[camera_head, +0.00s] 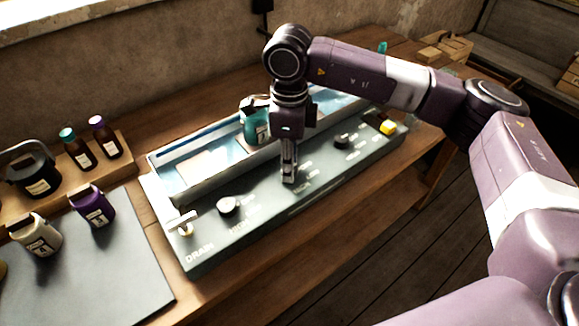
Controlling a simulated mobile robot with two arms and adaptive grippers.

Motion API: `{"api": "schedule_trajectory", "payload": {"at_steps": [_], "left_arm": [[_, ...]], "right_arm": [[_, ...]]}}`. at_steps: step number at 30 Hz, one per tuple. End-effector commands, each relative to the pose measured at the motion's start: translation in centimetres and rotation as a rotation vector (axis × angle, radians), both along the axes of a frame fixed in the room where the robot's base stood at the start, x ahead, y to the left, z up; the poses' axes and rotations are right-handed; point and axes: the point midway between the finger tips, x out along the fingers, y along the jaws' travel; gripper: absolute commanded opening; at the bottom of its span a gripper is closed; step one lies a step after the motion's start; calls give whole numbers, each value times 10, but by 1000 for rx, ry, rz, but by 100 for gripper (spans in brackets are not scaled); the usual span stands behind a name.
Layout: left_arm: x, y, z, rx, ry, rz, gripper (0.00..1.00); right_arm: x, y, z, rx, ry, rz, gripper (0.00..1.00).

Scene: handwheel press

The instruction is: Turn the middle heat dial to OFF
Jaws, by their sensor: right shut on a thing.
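The long grey-green control panel (262,218) runs diagonally across the wooden table in the head view. My right gripper (289,178) points straight down at the panel between these two dials. Its fingers are shut on the middle heat dial, which they hide almost wholly. I cannot read the dial's setting or the small white lettering beside it. My left gripper is not in view.
A teal container (256,124) stands in the panel's trough behind my gripper. A yellow block (388,127) is at the panel's right end, and a small lever (184,223) at its left end. Bottles, jars and a dark mat (100,275) fill the left side.

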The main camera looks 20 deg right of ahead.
Motion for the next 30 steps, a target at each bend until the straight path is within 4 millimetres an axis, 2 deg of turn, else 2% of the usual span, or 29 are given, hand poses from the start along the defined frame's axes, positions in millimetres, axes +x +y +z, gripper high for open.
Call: {"api": "schedule_trajectory", "payload": {"at_steps": [14, 15, 19, 20, 30], "left_arm": [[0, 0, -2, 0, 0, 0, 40], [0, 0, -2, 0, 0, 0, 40], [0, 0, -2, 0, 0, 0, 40], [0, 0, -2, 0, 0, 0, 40], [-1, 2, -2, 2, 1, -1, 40]], "right_arm": [[2, 0, 2, 1, -6, 14, 2], [2, 0, 2, 1, -6, 14, 27], [1, 0, 2, 1, -5, 14, 42], [1, 0, 2, 1, -4, 14, 44], [1, 0, 5, 1, -4, 13, 44]]}}
